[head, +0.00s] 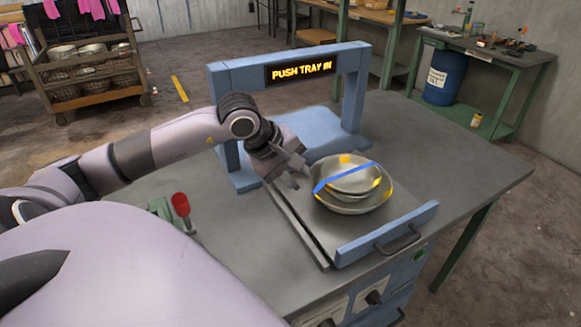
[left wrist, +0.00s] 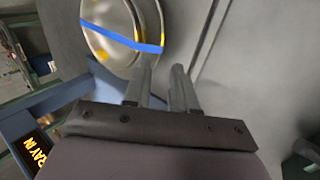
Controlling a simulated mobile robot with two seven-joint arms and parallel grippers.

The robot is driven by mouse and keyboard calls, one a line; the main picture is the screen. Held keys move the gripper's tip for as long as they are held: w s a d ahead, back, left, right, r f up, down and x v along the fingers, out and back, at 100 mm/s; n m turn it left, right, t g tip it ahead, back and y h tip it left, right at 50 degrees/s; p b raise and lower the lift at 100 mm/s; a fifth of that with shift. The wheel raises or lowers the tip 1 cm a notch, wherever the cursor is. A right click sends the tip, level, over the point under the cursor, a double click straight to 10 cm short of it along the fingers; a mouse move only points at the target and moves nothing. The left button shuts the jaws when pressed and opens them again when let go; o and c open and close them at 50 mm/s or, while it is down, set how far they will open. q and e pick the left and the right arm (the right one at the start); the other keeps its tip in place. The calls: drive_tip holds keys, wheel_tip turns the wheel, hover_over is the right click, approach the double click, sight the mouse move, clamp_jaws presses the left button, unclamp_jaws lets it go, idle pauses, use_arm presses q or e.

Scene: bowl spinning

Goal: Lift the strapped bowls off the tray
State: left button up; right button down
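Two metal bowls (head: 360,204), one nested in the other, sit on the grey pulled-out tray (head: 305,232). A blue strap (head: 330,180) runs across them, and yellow patches show on their rims. The bowls (left wrist: 102,20) and strap (left wrist: 105,34) also show at the upper left of the left wrist view. My left gripper (head: 302,169) is at the bowls' left edge. Its fingers (left wrist: 166,82) are apart with a narrow gap, with nothing visibly clamped between them. One finger overlaps the rim in view; I cannot tell whether it touches. My right gripper is not in view.
A blue frame (head: 219,80) with a "PUSH TRAY IN" sign (head: 301,68) stands behind the tray. The tray has a blue front panel (head: 355,250) with a dark handle (head: 398,240). A red knob (head: 181,204) stands left. The table's right side is clear.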

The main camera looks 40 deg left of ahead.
use_arm(q)
drive_tip(key=b+x, duration=0.2)
drive_tip(key=x, duration=0.1)
drive_tip(key=shift+w+f, duration=0.1)
drive_tip(key=shift+f, duration=0.2)
drive_tip(key=shift+b+x, duration=0.55)
drive_tip(key=shift+x, duration=0.25)
drive_tip(key=shift+b, duration=0.3)
drive_tip(key=shift+w+d+f+b, duration=0.1)
drive_tip(key=shift+w+f+b, duration=0.1)
drive_tip(key=shift+f+b, duration=0.15)
